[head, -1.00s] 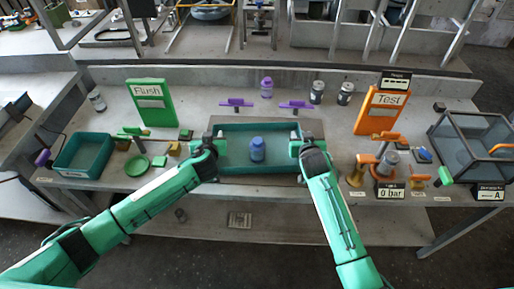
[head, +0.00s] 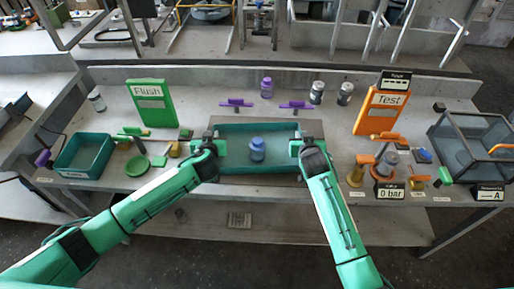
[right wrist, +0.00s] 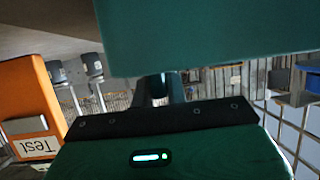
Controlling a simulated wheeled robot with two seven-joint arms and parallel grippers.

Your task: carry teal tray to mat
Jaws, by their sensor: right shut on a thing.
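The teal tray (head: 274,167) is at the middle of the bench, over a grey-brown mat (head: 313,128) that shows around its edges. I cannot tell whether it touches the mat. A blue bottle-like part (head: 257,150) stands inside it. My right gripper (head: 297,146) is shut on the tray's right end. In the right wrist view the tray wall (right wrist: 210,35) fills the top, close to the gripper; the fingertips are mostly hidden. My left gripper (head: 217,146) is at the tray's left end; its fingers are too small to read.
A smaller green bin (head: 84,155) and green dish (head: 138,166) are at left. Green Flush (head: 152,104) and orange Test (head: 381,110) panels stand behind. Purple-handled parts (head: 236,102) lie behind the tray. A pump-like fixture (head: 387,165) and glass box (head: 470,145) are at right.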

